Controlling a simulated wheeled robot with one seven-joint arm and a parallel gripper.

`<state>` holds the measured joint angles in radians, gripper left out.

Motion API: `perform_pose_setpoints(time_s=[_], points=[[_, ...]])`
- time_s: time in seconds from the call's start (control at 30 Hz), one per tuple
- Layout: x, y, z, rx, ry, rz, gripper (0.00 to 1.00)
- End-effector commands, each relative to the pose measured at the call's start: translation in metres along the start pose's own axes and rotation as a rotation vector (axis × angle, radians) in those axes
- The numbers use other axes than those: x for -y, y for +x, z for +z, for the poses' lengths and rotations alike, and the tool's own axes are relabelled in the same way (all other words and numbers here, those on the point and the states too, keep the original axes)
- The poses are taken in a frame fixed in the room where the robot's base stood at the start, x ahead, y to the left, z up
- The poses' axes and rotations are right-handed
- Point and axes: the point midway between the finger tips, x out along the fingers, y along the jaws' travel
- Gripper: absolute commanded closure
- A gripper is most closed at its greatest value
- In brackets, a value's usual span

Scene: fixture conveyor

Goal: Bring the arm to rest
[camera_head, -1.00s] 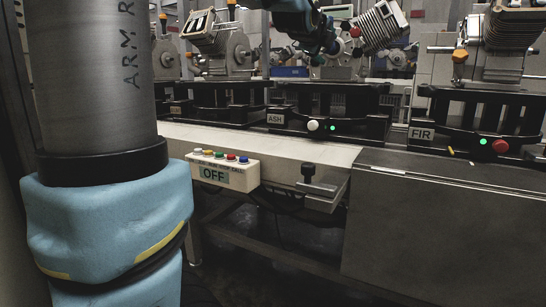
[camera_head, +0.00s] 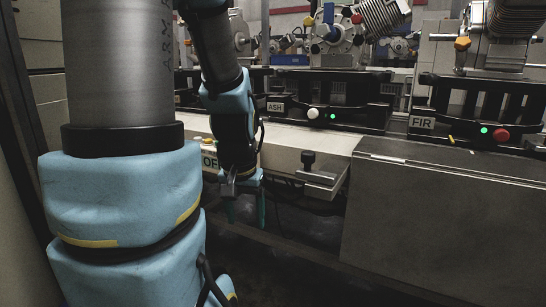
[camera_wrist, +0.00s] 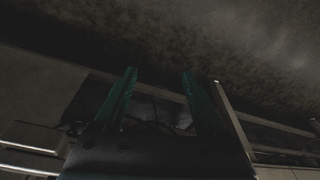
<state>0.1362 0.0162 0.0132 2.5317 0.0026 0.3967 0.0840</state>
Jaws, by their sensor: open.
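My gripper (camera_head: 246,212) hangs pointing down in front of the conveyor's near edge in the head view, with its green fingers apart. In the wrist view my gripper (camera_wrist: 158,88) shows both green fingers spread with nothing between them, over dark floor and frame rails. My arm comes down from the top of the head view and partly covers the control box (camera_head: 209,159), of which only the left end with part of its sign shows.
Fixtures labelled ASH (camera_head: 275,107) and FIR (camera_head: 422,122) stand along the conveyor (camera_head: 285,138), each with a green light. A grey panel (camera_head: 440,210) fills the lower right.

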Motion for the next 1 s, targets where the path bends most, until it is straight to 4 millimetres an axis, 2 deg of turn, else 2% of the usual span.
perform_pose_setpoints(time_s=[0.07,0.1,0.27,0.43,1.0], points=[[0.003,0.008,0.031,0.080,-0.136,0.004,0.27],[0.002,-0.011,0.021,0.065,-0.120,0.004,0.27],[0.002,-0.043,0.013,0.061,-0.114,0.004,0.27],[0.003,-0.083,0.005,0.060,-0.112,0.003,0.27],[0.006,-0.257,-0.030,0.058,-0.110,0.003,0.27]])
